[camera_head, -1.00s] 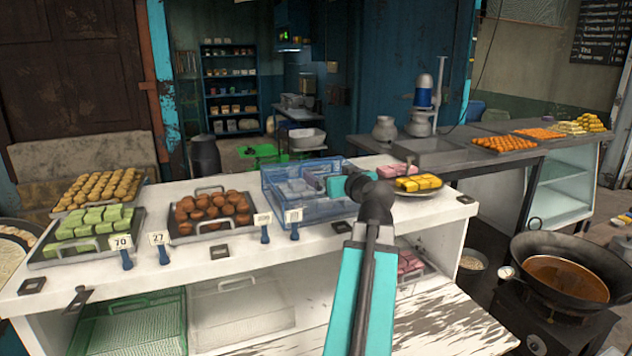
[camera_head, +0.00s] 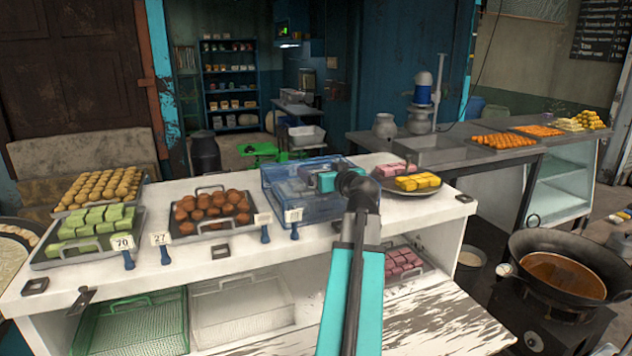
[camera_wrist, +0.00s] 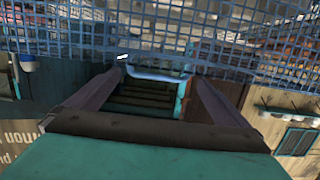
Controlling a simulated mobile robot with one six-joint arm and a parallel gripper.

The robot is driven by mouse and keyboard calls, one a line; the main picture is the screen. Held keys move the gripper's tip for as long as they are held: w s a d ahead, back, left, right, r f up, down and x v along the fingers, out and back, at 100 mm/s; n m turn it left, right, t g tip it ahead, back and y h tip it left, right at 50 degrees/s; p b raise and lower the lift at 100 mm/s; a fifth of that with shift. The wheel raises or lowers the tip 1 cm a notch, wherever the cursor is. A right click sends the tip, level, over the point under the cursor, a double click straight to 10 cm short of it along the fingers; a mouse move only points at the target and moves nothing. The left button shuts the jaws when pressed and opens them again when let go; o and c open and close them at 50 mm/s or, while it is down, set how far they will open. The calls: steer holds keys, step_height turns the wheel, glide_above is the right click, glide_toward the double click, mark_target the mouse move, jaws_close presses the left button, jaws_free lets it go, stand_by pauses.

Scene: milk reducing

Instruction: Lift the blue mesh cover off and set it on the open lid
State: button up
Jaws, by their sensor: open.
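The blue mesh cover (camera_head: 283,203) is a box-shaped, see-through cover standing on the white counter, between the tray of brown sweets and the plate of yellow sweets. Its mesh (camera_wrist: 240,45) fills the upper part of the wrist view. A pale blue handle (camera_wrist: 160,74) lies across the space between my fingertips there. My gripper (camera_head: 314,180) reaches over the cover's right part from the right; it is open, and its fingers (camera_wrist: 157,78) stand on either side of the handle. I cannot tell whether they touch it. A worn white panel (camera_head: 440,325) juts out low in front; I cannot tell whether it is the open lid.
Trays of brown sweets (camera_head: 183,232) and green sweets (camera_head: 60,250) stand left of the cover, with upright price tags (camera_head: 294,216) in front. A plate of yellow sweets (camera_head: 410,190) is close on the right. A pan of brown liquid (camera_head: 560,280) stands lower right.

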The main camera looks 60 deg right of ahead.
mark_target(319, 167)
steer(key=p+x, duration=0.1)
steer(key=x, duration=0.2)
steer(key=shift+w+d+p, duration=0.2)
steer(key=shift+d+p, duration=0.1)
steer(key=shift+p, duration=0.1)
steer(key=shift+w+d+f, duration=0.2)
steer(key=shift+w+d, duration=0.05)
steer(key=shift+w, duration=0.15)
steer(key=shift+c, duration=0.3)
steer(key=c, duration=1.2)
steer(key=shift+r, duration=0.2)
